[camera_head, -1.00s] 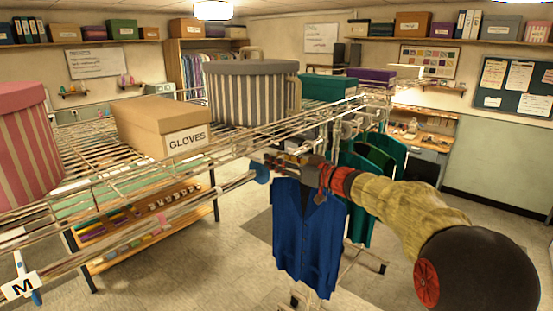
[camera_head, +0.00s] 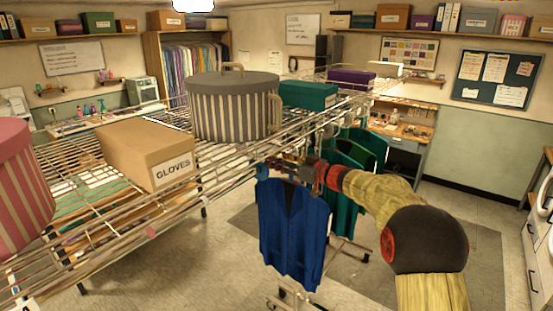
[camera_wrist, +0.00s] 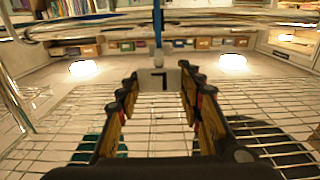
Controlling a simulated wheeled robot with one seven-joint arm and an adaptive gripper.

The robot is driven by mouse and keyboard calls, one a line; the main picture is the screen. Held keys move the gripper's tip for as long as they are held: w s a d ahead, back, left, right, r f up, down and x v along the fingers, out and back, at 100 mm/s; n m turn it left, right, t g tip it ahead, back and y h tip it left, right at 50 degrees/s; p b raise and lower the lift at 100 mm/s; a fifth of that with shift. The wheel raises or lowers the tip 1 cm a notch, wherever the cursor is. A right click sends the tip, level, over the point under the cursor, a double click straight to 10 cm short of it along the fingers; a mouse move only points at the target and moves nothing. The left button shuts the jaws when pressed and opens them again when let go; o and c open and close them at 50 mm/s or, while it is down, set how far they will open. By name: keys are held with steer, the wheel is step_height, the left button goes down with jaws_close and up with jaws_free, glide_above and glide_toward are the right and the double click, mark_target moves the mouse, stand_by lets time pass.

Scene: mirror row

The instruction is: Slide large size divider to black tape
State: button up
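My gripper (camera_head: 283,167) is at the front rail of the wire rack, above a blue vest (camera_head: 292,235). A blue disc (camera_head: 262,171) shows beside its tip. In the wrist view my gripper (camera_wrist: 158,72) is open, with a finger on each side of a pale tag (camera_wrist: 159,79). The tag bears a dark mark like an upside-down L and has a blue stem, so it looks like the large size divider. I cannot tell whether the fingers touch it. I cannot make out black tape; a small pink band (camera_head: 151,232) is on the rail to the left.
The wire shelf holds a box marked GLOVES (camera_head: 148,156), a grey striped round box (camera_head: 234,108), a pink striped one (camera_head: 20,172) and a teal box (camera_head: 307,95). Green garments (camera_head: 348,160) hang right of the blue vest. Much of the floor in front is clear.

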steer(key=o, duration=0.5)
steer(key=v, duration=1.2)
